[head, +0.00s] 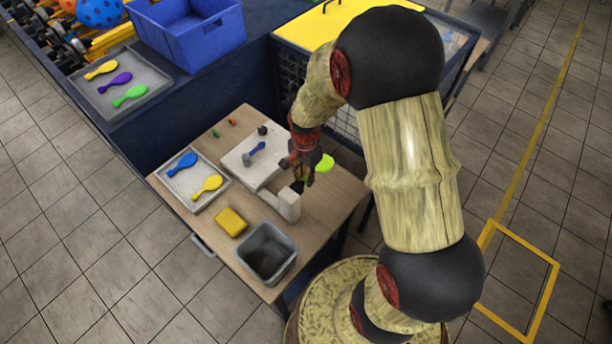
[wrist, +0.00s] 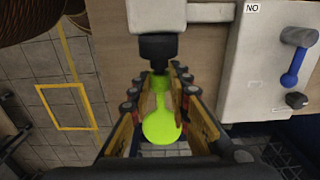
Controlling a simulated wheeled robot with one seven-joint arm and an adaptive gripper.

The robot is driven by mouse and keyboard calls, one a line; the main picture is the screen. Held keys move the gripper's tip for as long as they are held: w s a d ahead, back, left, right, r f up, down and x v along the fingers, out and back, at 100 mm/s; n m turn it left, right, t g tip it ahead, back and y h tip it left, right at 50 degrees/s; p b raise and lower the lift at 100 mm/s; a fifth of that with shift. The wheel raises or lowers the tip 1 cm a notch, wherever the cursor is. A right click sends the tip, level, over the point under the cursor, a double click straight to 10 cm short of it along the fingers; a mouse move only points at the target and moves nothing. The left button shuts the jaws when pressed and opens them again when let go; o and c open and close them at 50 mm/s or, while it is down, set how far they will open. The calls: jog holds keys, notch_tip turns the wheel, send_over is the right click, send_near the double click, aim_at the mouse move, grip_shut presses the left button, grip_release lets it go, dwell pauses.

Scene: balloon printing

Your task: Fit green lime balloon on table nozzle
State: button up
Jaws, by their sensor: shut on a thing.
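The lime green balloon (wrist: 162,127) is between my gripper's fingers (wrist: 158,84) in the wrist view, its round body toward me and its neck pointing at the nozzle. In the head view the balloon (head: 325,163) shows beside my gripper (head: 302,172). My gripper is shut on the balloon's neck. The black table nozzle (wrist: 158,48) is straight ahead of the fingertips, on a white stand (wrist: 155,14); the stand (head: 288,206) also shows in the head view. The neck's end is very close to the nozzle; I cannot tell whether it is around it.
A white machine plate (head: 240,163) with a blue lever (head: 255,152) lies left of my gripper. A tray (head: 182,203) holds a blue and a yellow balloon. A yellow sponge (head: 231,222) and a grey bin (head: 267,253) stand toward the table's front. Another tray (head: 160,80) holds several balloons.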

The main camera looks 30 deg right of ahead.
jog(key=shift+s+a, duration=0.15)
jog(key=shift+a, duration=0.25)
dwell(0.4)
jog(key=o, duration=0.8)
jog(key=shift+r+p, duration=3.1)
jog(key=shift+r, duration=1.45)
